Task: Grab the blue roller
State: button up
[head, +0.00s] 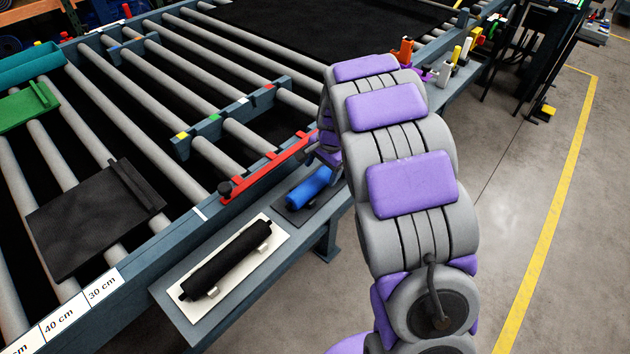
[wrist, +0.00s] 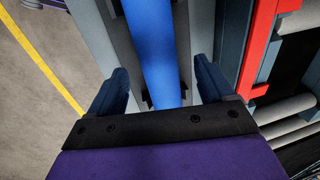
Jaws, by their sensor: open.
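The blue roller (head: 309,187) lies on a dark plate (head: 294,214) on the side shelf of the conveyor in the head view. Its far end is hidden behind my arm. In the wrist view the blue roller (wrist: 155,55) runs lengthwise up the picture between the fingers of my gripper (wrist: 162,90). The gripper is open, with one finger on each side of the roller and a visible gap on both sides. I cannot tell how high the fingers are above the shelf.
A black roller (head: 226,260) rests on a white plate (head: 262,275) nearer on the same shelf. A red bar (head: 268,167) runs along the conveyor edge beside the blue roller. Grey conveyor rollers fill the left. Small coloured items (head: 466,45) stand farther along the shelf. Open floor (head: 530,150) lies right.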

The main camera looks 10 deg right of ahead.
aim_at(322, 175)
jog(key=f, duration=0.1)
jog(key=d+f, duration=0.1)
jog(key=f+b, duration=0.1)
jog(key=shift+w+d+f, duration=0.25)
jog(key=shift+d+f, duration=0.15)
jog(key=shift+a+f, duration=0.1)
jog(key=shift+a, duration=1.7)
jog(key=shift+c, duration=1.4)
jog(key=d, duration=0.2)
jog(key=shift+d, duration=0.3)
jog(key=c, duration=0.5)
jog(key=shift+c, duration=1.4)
jog(key=shift+s+a, duration=0.1)
jog(key=shift+a, duration=0.7)
grip_shut()
jog(key=shift+d, duration=0.4)
